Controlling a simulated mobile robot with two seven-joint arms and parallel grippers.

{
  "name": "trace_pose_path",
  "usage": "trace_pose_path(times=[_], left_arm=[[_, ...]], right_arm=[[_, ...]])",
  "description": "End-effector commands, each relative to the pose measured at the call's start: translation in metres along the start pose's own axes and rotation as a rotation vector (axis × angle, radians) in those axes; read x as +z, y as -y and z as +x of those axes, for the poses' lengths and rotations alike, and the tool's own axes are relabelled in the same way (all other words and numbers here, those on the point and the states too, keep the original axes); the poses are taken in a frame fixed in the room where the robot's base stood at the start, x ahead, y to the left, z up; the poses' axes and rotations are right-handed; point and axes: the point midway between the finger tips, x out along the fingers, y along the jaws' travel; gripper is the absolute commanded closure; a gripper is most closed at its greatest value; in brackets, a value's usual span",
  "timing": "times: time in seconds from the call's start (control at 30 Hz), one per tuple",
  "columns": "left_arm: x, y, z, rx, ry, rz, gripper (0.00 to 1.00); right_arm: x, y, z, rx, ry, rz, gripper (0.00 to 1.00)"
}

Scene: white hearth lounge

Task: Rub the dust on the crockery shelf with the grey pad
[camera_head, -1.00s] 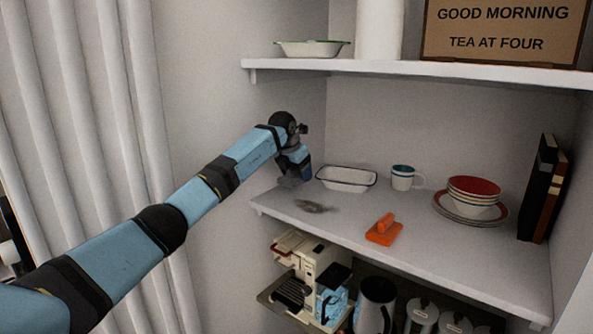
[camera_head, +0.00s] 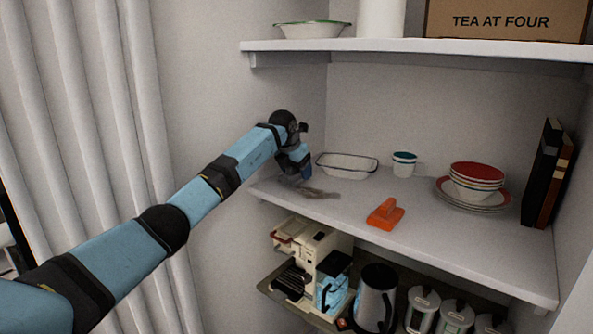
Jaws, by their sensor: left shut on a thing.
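My left gripper (camera_head: 296,171) reaches in from the left at the left end of the crockery shelf (camera_head: 440,252). It is shut on the grey pad (camera_head: 289,180), which shows only in part under the fingers. The pad is low, at or just above the shelf top; I cannot tell if it touches. The dust (camera_head: 320,193) is a brownish-grey smear on the shelf, just right of the pad and in front of the white dish. My right gripper is not in view.
On the shelf stand a white dish (camera_head: 347,166), a mug (camera_head: 404,164), an orange handled tool (camera_head: 385,214), stacked bowls and plates (camera_head: 474,184) and upright books (camera_head: 545,176). An upper shelf (camera_head: 400,46) hangs above. A coffee machine (camera_head: 320,262) and kettle (camera_head: 375,297) stand below.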

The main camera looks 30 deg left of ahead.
Motion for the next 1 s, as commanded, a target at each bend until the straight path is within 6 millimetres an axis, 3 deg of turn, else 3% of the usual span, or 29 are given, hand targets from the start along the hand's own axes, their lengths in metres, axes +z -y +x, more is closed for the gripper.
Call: trace_pose_path(times=[1.0], left_arm=[[-0.007,0.0,0.018,0.0,0.0,0.0,0.5]], right_arm=[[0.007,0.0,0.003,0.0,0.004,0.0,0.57]])
